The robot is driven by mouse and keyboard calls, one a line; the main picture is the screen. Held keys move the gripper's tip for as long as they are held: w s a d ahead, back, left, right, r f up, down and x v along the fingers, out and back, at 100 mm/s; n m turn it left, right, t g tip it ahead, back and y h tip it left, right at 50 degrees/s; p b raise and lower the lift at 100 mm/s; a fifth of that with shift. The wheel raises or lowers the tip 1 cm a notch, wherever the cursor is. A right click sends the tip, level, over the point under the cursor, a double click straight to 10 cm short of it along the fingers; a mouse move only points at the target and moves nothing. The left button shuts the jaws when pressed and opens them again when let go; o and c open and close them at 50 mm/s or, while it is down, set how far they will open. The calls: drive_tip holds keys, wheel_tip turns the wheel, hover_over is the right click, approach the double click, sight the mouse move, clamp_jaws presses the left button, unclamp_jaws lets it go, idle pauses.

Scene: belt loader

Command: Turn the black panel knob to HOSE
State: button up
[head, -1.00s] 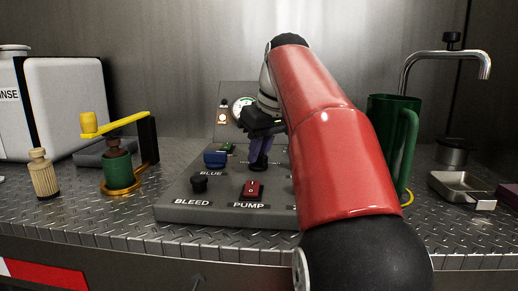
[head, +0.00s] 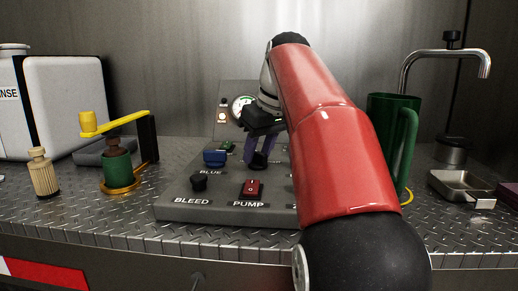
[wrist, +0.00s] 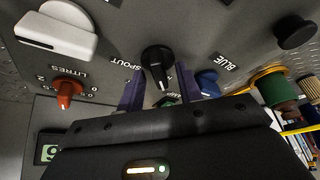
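The black knob (wrist: 157,58) is in the upper middle of the wrist view, with a white mark on its bar pointing down toward my gripper. It shows small and dark between the fingers in the head view (head: 258,161). My gripper (wrist: 160,72) has its two purple fingers spread, one on each side of the knob. A gap seems to show beside the bar; I cannot tell whether either finger touches it. The SPOUT label (wrist: 125,61) is left of the knob in the wrist view. I cannot read a HOSE label; my gripper hides part of the panel.
The grey panel (head: 222,212) also bears a red PUMP switch (head: 251,189), a black BLEED button (head: 199,183), a blue control (head: 215,158) and a red-orange LITRES knob (wrist: 67,93). A green jug (head: 389,140) stands right, behind my arm. A yellow-handled crank (head: 115,124) stands left.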

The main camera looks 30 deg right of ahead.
sight(268, 172)
drive_tip(key=shift+r, duration=0.1)
drive_tip(key=v, duration=0.7)
drive_tip(key=shift+r, duration=0.25)
drive_tip(key=shift+s, duration=0.2)
